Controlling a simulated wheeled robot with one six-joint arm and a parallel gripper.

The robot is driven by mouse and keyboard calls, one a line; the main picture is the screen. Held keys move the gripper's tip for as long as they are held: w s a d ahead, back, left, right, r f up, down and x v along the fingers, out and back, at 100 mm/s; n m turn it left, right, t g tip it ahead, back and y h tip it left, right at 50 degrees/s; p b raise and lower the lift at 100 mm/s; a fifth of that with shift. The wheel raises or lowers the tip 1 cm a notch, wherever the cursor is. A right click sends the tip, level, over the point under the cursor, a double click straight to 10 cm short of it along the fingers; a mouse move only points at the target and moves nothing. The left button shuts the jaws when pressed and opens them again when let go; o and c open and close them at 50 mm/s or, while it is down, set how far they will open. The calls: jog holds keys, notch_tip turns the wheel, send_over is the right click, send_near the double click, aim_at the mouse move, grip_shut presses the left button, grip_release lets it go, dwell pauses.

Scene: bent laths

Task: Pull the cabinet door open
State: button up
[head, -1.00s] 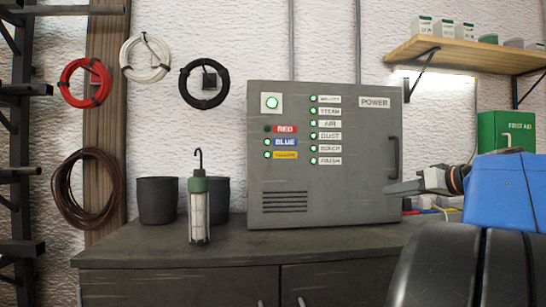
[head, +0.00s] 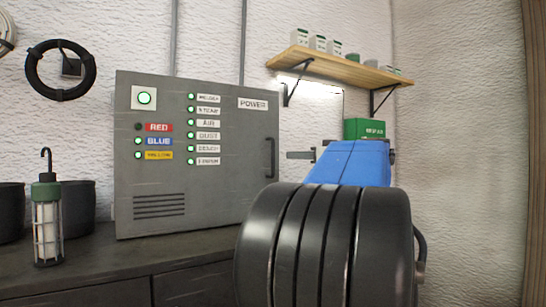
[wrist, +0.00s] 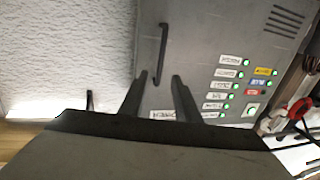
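The grey cabinet (head: 215,180) stands on a dark workbench with its door shut. Its dark upright bar handle (head: 270,158) is near the door's right edge. In the wrist view the cabinet (wrist: 200,50) appears upside down, and the handle (wrist: 161,50) is ahead of my gripper (wrist: 157,78). The two fingers are spread apart with nothing gripped. One end of the handle lines up with the gap between the fingertips; how far off it is I cannot tell.
A caged work lamp (head: 47,220) and dark pots (head: 75,207) stand left of the cabinet on the workbench (head: 100,265). A wooden shelf (head: 340,68) and a green first aid box (head: 365,128) are to the right. White wall is right of the handle.

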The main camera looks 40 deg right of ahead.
send_over(273, 173)
jog(key=shift+w+d, duration=0.2)
jog(key=shift+d, duration=0.05)
dwell(0.4)
grip_shut()
